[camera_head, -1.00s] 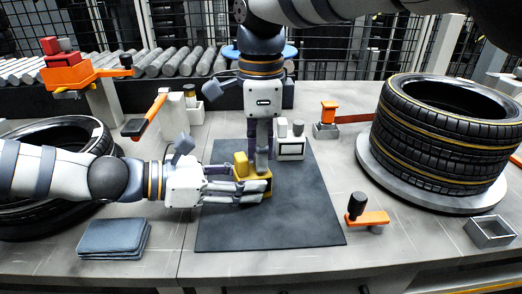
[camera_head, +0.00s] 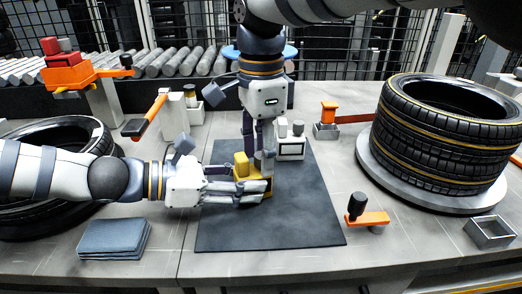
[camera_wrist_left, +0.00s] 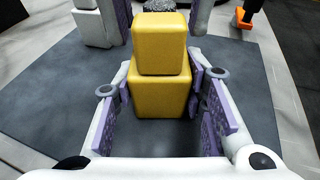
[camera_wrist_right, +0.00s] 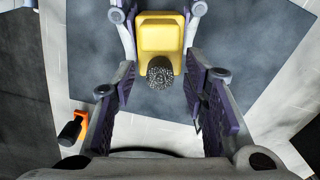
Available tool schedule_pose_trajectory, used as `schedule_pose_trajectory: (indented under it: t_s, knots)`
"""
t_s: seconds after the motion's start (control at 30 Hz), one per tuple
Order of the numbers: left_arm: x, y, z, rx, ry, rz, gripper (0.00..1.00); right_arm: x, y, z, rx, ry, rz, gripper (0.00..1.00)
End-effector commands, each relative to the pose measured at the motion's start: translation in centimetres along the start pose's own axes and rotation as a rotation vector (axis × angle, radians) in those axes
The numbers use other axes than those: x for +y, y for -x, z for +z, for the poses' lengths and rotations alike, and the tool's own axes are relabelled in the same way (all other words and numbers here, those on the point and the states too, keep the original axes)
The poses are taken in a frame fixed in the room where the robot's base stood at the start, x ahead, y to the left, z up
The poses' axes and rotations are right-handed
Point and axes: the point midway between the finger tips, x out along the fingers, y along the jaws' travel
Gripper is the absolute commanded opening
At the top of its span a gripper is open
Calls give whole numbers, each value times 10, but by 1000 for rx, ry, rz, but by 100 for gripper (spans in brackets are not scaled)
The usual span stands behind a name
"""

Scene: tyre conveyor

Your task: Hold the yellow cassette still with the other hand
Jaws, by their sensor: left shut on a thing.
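The yellow cassette (camera_head: 241,163) stands on the dark mat (camera_head: 300,215). It also shows in the left wrist view (camera_wrist_left: 159,88) and at the top of the right wrist view (camera_wrist_right: 160,35). My left gripper (camera_head: 262,190) is low over the mat and shut on the cassette, with one finger on each side.
Stacked tyres (camera_head: 440,135) are on the right and another tyre (camera_head: 75,130) on the left. An orange crank (camera_head: 368,217) and folded cloths (camera_head: 114,238) flank the mat. The mat's front part is clear.

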Motion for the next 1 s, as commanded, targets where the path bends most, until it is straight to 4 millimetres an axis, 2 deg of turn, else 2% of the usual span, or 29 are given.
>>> schedule_pose_trajectory:
  t_s: [0.17, 0.5, 0.7, 1.0]
  knots:
    - [-2, -1, -3, 5, 2, -3, 13, -1, 9, 0, 1, -1, -3, 40]
    - [-2, -1, -3, 5, 3, -3, 13, -1, 98, 1, 0, 1, -5, 40]
    - [-1, -1, -3, 5, 2, -3, 13, 0, 117, 1, 0, 0, 0, 40]
    - [-1, -1, -3, 5, 2, -3, 13, 0, 120, 0, 0, 1, 1, 40]
